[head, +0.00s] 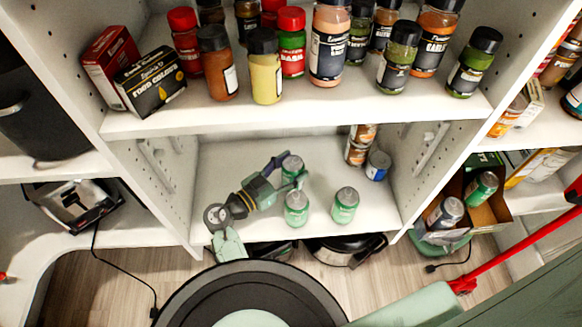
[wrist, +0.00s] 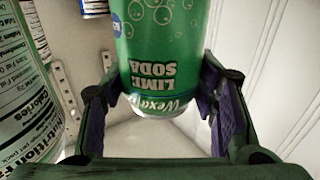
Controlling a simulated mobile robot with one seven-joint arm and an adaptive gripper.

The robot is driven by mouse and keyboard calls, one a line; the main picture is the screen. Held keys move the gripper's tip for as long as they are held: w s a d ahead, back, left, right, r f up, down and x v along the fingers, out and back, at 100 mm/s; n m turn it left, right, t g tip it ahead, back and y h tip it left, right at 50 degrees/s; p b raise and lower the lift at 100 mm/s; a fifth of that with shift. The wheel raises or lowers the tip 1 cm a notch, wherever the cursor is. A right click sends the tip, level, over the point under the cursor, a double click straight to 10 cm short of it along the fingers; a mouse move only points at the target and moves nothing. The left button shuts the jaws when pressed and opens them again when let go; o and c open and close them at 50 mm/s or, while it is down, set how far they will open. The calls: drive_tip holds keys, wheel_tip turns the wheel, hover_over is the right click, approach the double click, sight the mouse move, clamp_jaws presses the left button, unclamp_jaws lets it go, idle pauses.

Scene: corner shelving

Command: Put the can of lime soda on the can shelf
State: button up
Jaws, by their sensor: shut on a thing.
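My gripper (head: 289,172) reaches in from the left over the can shelf (head: 225,190). It is shut on a green can of lime soda (head: 291,165); in the wrist view the can (wrist: 160,60) sits between both fingers, its label upside down in the picture. Two more green cans stand on the shelf nearer the front, one close by my gripper (head: 296,209) and one to its right (head: 344,206). Whether the held can touches the shelf I cannot tell.
At the shelf's back right stand stacked brown cans (head: 359,147) and a blue can (head: 378,165). The upper shelf (head: 300,112) with spice jars overhangs. An open box (head: 497,203) with cans is at right.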

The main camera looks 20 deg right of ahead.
drive_tip(key=shift+f, duration=0.1)
drive_tip(key=shift+f+b, duration=0.2)
drive_tip(key=shift+b, duration=0.1)
drive_tip(key=o, duration=1.2)
drive_tip(key=shift+r, duration=0.15)
drive_tip(key=shift+a, duration=0.3)
drive_tip(key=b+v, duration=0.2)
drive_tip(key=v, duration=0.9)
drive_tip(key=shift+s+a, duration=0.15)
drive_tip(key=shift+a, duration=0.05)
